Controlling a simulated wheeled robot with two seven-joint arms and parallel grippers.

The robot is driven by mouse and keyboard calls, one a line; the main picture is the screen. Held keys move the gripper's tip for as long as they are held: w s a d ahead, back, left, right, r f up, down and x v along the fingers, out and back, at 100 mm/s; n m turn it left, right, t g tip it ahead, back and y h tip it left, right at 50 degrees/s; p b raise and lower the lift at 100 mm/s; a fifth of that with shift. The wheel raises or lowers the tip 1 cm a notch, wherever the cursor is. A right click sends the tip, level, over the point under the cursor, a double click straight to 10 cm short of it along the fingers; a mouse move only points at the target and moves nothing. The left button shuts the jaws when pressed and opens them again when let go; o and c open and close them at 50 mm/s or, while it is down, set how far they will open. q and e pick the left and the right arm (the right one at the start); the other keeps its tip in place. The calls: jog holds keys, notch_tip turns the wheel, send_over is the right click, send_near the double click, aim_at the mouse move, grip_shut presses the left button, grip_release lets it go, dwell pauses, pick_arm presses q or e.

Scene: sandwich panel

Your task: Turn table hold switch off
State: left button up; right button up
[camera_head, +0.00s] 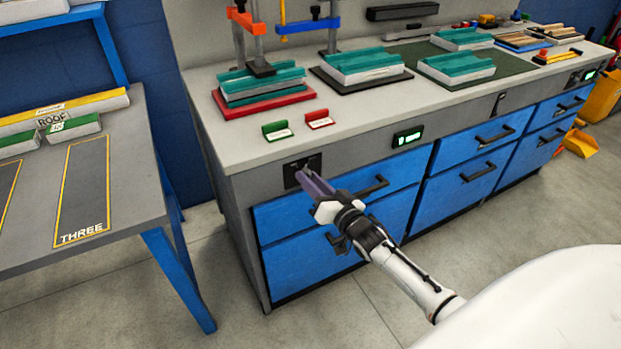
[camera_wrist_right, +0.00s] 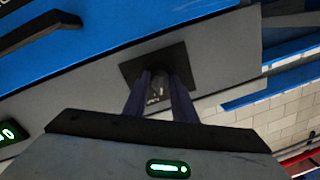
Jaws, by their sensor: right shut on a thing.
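The table hold switch (camera_head: 291,172) is on a black plate in the grey front rail of the workbench, near its left end. My right gripper (camera_head: 306,174) reaches up to this plate, its purple-grey fingers pointing at it. In the right wrist view, the black plate (camera_wrist_right: 178,60) lies straight ahead, and the two fingers of my right gripper (camera_wrist_right: 160,85) are shut around a small metallic lever (camera_wrist_right: 157,92) in front of it. The fingers hide part of the lever, so its exact position is hard to tell. My left gripper is not in view.
Blue drawers with black handles (camera_head: 370,187) sit below the rail. A green-lit display (camera_head: 408,138) is to the right of the plate. A green card (camera_head: 277,130) and a red card (camera_head: 319,118) stand on the benchtop above. A grey table (camera_head: 120,180) stands at the left.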

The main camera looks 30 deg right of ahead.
jog(key=n, duration=0.4)
jog(key=n+p, duration=0.1)
jog(key=n, duration=0.4)
jog(key=shift+r+n+g+h+p, duration=0.1)
jog(key=shift+n+g+h+p, duration=0.2)
jog(key=shift+h, duration=0.1)
jog(key=shift+n, duration=0.3)
jog(key=o, duration=1)
jog(key=shift+o, duration=0.2)
jog(key=s, duration=1)
jog(key=shift+s+a+r+p, duration=0.15)
jog(key=shift+a+r+p, duration=0.25)
jog(key=shift+r+p, duration=0.05)
